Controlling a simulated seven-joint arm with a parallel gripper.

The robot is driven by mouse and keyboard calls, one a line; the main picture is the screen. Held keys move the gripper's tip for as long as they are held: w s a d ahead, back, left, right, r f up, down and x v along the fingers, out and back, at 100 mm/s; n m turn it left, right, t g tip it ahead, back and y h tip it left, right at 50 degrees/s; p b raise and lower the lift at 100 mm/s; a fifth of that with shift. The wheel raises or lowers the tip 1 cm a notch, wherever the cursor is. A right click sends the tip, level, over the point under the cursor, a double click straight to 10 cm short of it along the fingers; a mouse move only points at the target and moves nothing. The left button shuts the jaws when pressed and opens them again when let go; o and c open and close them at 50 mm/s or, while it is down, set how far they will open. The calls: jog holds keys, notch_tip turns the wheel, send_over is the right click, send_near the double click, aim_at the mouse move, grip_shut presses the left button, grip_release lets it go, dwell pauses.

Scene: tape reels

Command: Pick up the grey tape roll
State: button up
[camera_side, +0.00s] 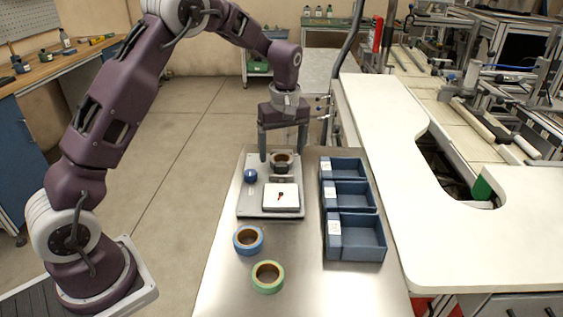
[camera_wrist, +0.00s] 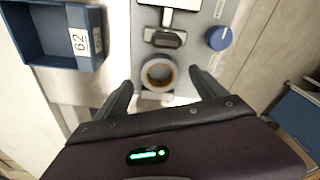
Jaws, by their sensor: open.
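The grey tape roll (camera_side: 281,161) stands on the far part of a grey panel, and its brown inner core shows. In the wrist view the grey tape roll (camera_wrist: 159,74) lies just ahead of the fingertips, near the middle between them. My gripper (camera_side: 283,157) is open above the far end of the panel, pointing down with a finger on either side of the roll. In the wrist view my gripper (camera_wrist: 159,83) is open and empty. Whether a finger touches the roll cannot be told.
The grey panel (camera_side: 246,200) carries a blue knob (camera_side: 250,175) and a white square plate (camera_side: 281,197). A blue tape roll (camera_side: 248,240) and a green tape roll (camera_side: 267,277) lie nearer on the metal table (camera_side: 310,290). Blue bins (camera_side: 356,238) line the right side.

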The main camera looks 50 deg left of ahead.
jog(key=shift+a+f, duration=0.15)
jog(key=shift+f, duration=0.75)
jog(key=c, duration=1.6)
jog(key=shift+o, duration=0.2)
notch_tip(320, 180, up, 10)
